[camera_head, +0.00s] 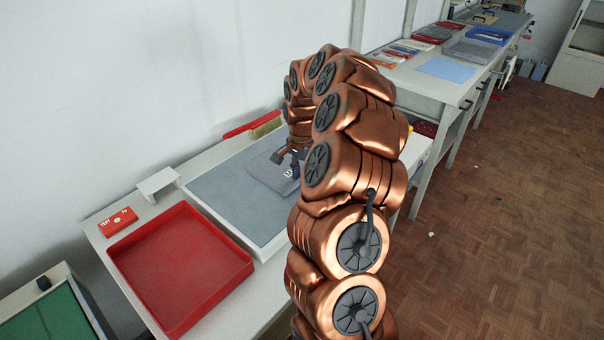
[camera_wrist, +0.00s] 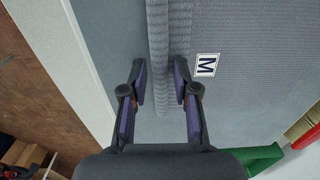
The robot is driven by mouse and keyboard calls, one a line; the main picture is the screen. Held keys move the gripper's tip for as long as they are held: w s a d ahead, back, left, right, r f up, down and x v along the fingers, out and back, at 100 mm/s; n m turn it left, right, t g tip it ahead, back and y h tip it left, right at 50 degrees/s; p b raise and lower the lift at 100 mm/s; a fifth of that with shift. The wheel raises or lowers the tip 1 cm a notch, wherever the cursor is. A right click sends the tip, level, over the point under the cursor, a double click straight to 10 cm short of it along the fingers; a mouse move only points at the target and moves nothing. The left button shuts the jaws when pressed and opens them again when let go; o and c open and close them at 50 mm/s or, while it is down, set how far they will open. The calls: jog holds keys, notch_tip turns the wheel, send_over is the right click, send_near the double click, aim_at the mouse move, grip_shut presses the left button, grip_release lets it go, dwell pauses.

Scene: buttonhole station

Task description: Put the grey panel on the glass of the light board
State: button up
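The grey panel (camera_head: 268,174) lies on the blue-grey surface of a white-edged board (camera_head: 215,178), partly hidden by my arm. I cannot tell for sure whether this board is the light board. In the wrist view the panel (camera_wrist: 255,95) shows ribbed cloth with a white "M" label and a raised, rolled fold (camera_wrist: 158,35) along its left side. My gripper (camera_wrist: 161,75) is over this fold, fingers apart on either side of it. Whether the pads touch the cloth is not clear. In the head view my gripper (camera_head: 290,159) is small and low over the panel.
A red tray (camera_head: 180,268) stands front left, with a red box (camera_head: 118,222) and a white bracket (camera_head: 158,185) behind it. A green item (camera_wrist: 262,158) lies near the board's edge. A far bench (camera_head: 395,78) holds trays and a light blue sheet (camera_head: 446,69). The wooden floor at right is open.

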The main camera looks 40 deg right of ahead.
jog(key=shift+o, duration=0.7)
jog(key=shift+r, duration=0.1)
notch_tip(320, 180, up, 12)
jog(key=b, duration=0.2)
jog(key=shift+b, duration=0.35)
